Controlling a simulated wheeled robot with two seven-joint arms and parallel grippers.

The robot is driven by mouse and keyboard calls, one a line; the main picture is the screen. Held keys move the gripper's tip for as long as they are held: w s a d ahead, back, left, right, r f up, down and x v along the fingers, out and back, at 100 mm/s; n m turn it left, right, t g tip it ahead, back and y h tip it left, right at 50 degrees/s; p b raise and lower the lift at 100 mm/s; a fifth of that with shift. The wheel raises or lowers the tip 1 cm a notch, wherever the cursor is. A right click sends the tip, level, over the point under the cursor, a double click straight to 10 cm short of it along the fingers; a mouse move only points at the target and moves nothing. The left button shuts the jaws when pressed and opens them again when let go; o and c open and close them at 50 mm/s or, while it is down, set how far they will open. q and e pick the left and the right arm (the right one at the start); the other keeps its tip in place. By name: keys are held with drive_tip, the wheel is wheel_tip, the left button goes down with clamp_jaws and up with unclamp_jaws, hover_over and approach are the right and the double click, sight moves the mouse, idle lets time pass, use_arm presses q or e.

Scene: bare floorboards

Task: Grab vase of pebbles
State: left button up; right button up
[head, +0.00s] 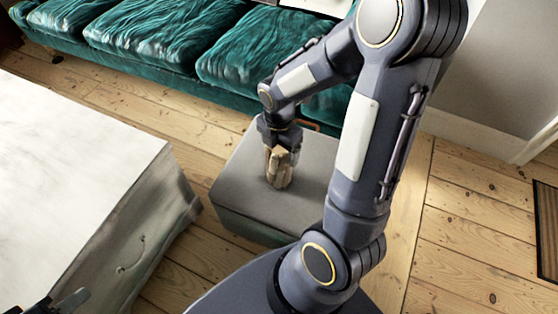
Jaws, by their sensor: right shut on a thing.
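The vase of pebbles (279,173), a small tan and brown stony-looking vessel, stands upright on the grey ottoman (240,185) in the middle of the head view. My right gripper (280,152) reaches down from above and is shut on its upper part. The gripper hides the vase's top, and I cannot tell whether its base touches the ottoman. A small part of my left gripper (68,302) shows at the bottom left edge, far from the vase; its jaws are not clear.
A white marble-topped table (75,150) with a grey side fills the left. A teal velvet sofa (150,40) runs along the back. Bare floorboards (465,245) lie open at the right, with a dark mat (546,230) at the edge.

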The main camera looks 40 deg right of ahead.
drive_tip(key=shift+w+r, duration=0.1)
drive_tip(key=shift+c, duration=0.8)
drive_tip(key=shift+r, duration=0.1)
